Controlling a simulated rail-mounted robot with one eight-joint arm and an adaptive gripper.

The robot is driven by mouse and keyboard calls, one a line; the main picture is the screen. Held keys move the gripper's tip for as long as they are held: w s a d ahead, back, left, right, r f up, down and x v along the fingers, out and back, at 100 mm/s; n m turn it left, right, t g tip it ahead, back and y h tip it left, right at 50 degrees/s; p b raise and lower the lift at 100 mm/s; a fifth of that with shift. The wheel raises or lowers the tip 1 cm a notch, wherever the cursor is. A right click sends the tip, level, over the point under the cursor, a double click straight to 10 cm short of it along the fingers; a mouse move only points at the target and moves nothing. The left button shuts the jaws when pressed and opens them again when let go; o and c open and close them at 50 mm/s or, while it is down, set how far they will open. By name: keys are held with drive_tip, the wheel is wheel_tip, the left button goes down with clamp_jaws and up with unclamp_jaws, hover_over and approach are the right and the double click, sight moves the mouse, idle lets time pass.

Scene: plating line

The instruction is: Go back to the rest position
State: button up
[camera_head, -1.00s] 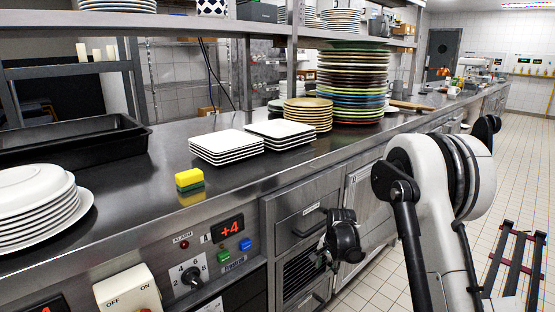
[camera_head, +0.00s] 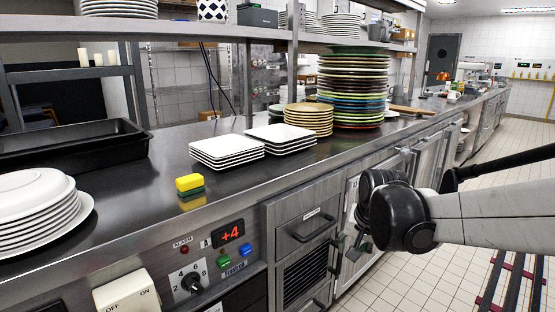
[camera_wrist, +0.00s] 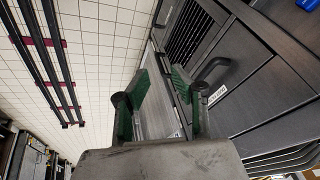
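My gripper (camera_wrist: 160,100) shows in the wrist view with its two green-padded fingers spread apart and nothing between them. Beyond the fingers are a grey cabinet door and the tiled floor. In the head view my gripper (camera_head: 357,246) is small and partly hidden behind my wrist, in front of the cabinet fronts below the counter edge. My arm reaches in from the right side. No object is held.
The steel counter (camera_head: 150,180) carries square white plates (camera_head: 227,151), a tall stack of coloured plates (camera_head: 353,88), a yellow-green sponge (camera_head: 190,184) and a black tray (camera_head: 75,143). A drawer handle (camera_head: 313,227) juts out. The tiled floor (camera_head: 480,170) at right is partly open.

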drive_tip(key=s+d+r+n+t, duration=0.2)
drive_tip(key=s+n, duration=0.2)
drive_tip(key=s, duration=1.9)
wheel_tip(320, 180, up, 19)
drive_tip(key=p, duration=1.8)
drive_tip(key=shift+a+f+h, duration=0.15)
drive_tip(key=shift+a+h, duration=0.1)
drive_tip(key=shift+h, duration=0.05)
drive_tip(key=shift+s, duration=0.1)
